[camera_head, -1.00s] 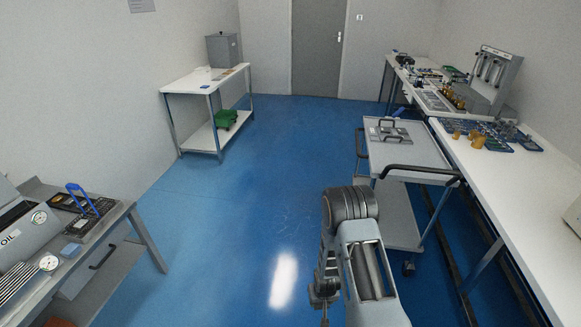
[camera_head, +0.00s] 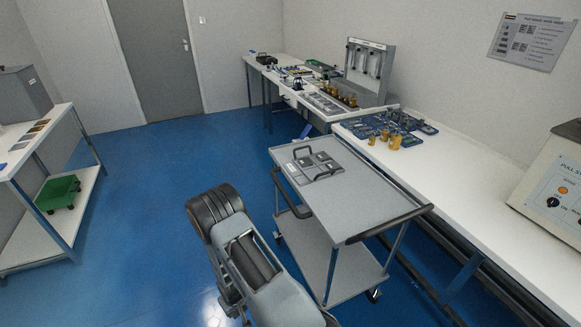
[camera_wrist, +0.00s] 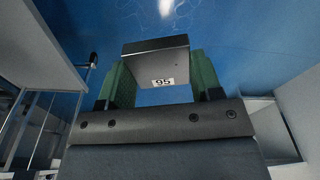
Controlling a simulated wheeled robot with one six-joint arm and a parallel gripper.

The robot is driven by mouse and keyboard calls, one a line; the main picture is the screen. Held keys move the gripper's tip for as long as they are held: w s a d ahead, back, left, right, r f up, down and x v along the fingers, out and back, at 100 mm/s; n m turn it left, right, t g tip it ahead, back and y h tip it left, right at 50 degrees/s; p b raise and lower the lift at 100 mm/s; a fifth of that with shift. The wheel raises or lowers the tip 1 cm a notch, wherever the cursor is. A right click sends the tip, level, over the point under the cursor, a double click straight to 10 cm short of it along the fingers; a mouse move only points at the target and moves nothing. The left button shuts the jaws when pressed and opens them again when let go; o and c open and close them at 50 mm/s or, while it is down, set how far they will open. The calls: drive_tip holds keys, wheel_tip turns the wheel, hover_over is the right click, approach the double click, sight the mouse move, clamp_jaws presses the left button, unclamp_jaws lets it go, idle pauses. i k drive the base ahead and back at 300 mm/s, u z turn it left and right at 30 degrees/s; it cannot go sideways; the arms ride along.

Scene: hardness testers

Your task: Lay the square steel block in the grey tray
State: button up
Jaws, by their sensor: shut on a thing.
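In the wrist view my gripper (camera_wrist: 156,75) is shut on a dark, square-faced steel block (camera_wrist: 155,52), which sits between its two green finger pads. A white label reading 95 shows on the block's near side. The block is held above the blue floor, clear of any surface. In the head view my arm is at the lower middle, but the gripper and block are hidden. A flat grey tray (camera_head: 297,175) with two dark handles lies on the trolley, with several square plates or recesses on it; I cannot tell which.
The grey trolley (camera_head: 365,208) has a dark push handle on its right. Behind it a white bench (camera_head: 450,180) carries brass parts and blue boards (camera_head: 372,125). A white table (camera_head: 35,135) is at the left. Blue floor lies open between.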

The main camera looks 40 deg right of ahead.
sight(314, 173)
drive_tip(key=i, duration=4)
drive_tip(key=z, duration=4.3)
